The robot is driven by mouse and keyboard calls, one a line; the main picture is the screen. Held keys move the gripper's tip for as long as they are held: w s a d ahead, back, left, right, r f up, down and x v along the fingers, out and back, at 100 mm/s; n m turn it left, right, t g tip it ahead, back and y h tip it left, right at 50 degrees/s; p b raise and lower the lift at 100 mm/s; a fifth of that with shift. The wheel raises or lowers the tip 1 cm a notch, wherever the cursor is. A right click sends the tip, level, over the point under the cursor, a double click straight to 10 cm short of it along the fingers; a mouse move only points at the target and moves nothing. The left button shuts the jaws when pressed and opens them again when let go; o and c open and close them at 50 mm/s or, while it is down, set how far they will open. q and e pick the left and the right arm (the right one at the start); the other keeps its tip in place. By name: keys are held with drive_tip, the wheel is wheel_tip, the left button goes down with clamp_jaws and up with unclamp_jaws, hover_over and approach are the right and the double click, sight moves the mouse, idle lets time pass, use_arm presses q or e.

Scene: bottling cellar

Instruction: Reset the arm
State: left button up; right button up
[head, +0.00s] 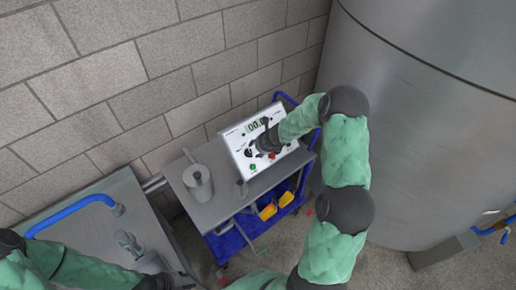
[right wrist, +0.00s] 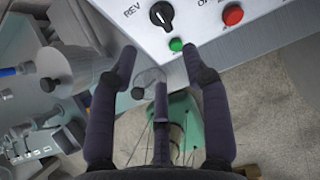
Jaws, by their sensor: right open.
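My right arm, in a green cover, reaches up the middle of the head view. Its gripper (head: 266,146) is in front of a white control box (head: 234,137) and hides part of its face. In the right wrist view this gripper (right wrist: 160,62) has its dark fingers spread, with nothing between them. Its tips are close to the box's lower edge, near a green button (right wrist: 176,45). A black knob (right wrist: 162,14) marked REV and a red button (right wrist: 233,15) also show. My left gripper (head: 166,283) is low at the left, partly cut off by the frame edge.
The box stands on a grey cart (head: 215,212) with a blue frame, beside a metal canister (head: 198,183). Yellow items (head: 268,211) lie on its lower shelf. A large steel tank (head: 430,130) fills the right. A grey bench (head: 85,235) with a blue hose is at left.

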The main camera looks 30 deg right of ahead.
drive_tip(key=s+a+f+n+g+y, duration=0.1)
drive_tip(key=s+a+f+n+g, duration=0.3)
drive_tip(key=s+a+f+n, duration=1)
drive_tip(key=s+a+f+n+g+y+b, duration=0.1)
drive_tip(key=s+a+n+g+y, duration=0.1)
drive_tip(key=s+a+n, duration=1.35)
wheel_tip(320, 180, down, 18)
drive_tip(key=w+n+b, duration=0.1)
drive_tip(key=n+b, duration=0.2)
drive_tip(key=b, duration=1.6)
drive_tip(key=shift+w, duration=0.35)
drive_tip(key=shift+d+r, duration=0.1)
drive_tip(key=shift+r, duration=0.05)
